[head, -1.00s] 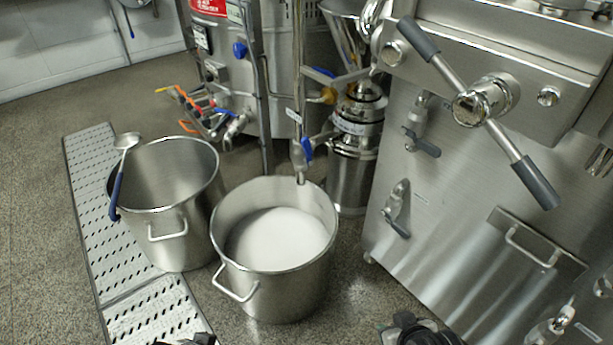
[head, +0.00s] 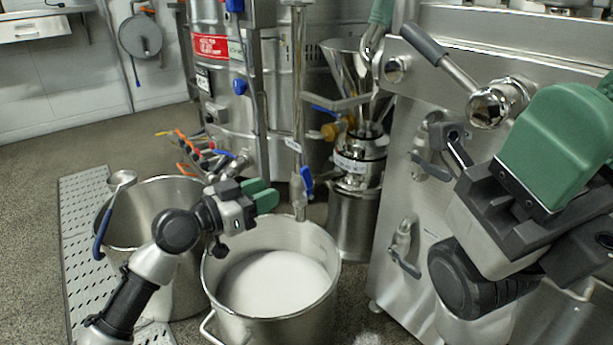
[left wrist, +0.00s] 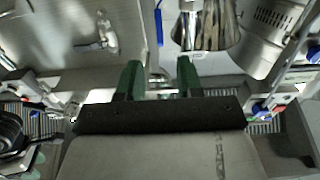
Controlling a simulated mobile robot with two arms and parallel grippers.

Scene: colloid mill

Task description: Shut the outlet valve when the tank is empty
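The blue-handled outlet valve (head: 306,181) sits low on a thin vertical pipe, its handle roughly in line with the pipe. The pipe's end hangs over the front pot (head: 328,290), which holds white liquid (head: 275,284); I make out no stream. I cannot see inside any tank. My left gripper (head: 266,196) is just left of the valve, above the pot's rim, apart from the handle. Its green fingers (left wrist: 160,78) stand apart with nothing between them in the left wrist view. My right gripper (head: 560,130) is large in the right foreground; its finger gap is hidden.
Behind are a steel vessel (head: 215,75) and the mill's funnel (head: 348,65).

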